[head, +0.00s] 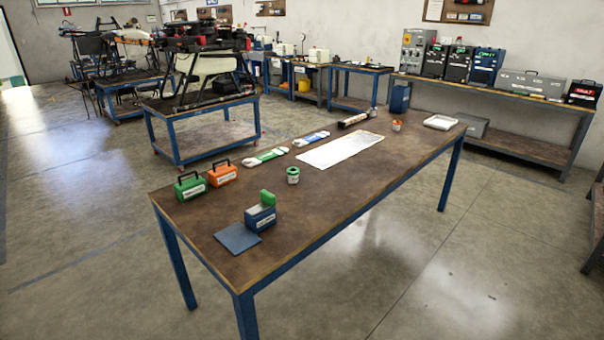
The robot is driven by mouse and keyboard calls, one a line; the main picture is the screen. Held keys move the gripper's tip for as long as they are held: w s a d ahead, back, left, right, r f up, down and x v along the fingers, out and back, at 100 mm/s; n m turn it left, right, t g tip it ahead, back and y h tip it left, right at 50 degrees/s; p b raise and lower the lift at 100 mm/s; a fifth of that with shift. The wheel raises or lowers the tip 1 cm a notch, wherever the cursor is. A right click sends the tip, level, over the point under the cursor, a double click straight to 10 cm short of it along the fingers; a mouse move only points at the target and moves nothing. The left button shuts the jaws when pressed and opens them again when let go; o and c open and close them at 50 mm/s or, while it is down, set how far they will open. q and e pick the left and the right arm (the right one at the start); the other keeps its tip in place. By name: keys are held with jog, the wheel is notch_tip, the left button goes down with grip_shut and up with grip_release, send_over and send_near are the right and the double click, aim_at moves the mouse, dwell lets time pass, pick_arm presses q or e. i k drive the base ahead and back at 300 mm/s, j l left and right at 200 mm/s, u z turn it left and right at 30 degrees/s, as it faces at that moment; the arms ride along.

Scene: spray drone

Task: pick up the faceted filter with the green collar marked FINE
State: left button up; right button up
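A small round item with a green collar (293,175) and a pale label stands upright on the brown worktable (330,210), left of its middle. It looks like the filter; the label's lettering and the facets are too small to make out. A similar small item with an orange-red part (396,125) stands near the table's far end; its details are unclear. Neither of my grippers is in view, and nothing touches the green-collared item.
A white sheet (341,149) lies right of the green-collared item. Green (190,186) and orange (222,173) cases stand left. A blue box (260,217) with a green top and a blue pad (238,238) are nearer. A white tray (440,122) lies far right. The table's near-right side is bare.

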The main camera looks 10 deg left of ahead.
aim_at(293, 172)
jog(key=i+l, duration=0.2)
jog(key=l, duration=0.15)
jog(key=i+l, duration=0.15)
jog(key=l, duration=0.2)
jog(key=i+l+u, duration=0.1)
jog(key=l, duration=0.25)
jog(key=i+l, duration=0.45)
jog(key=l, duration=0.25)
jog(key=u, duration=0.05)
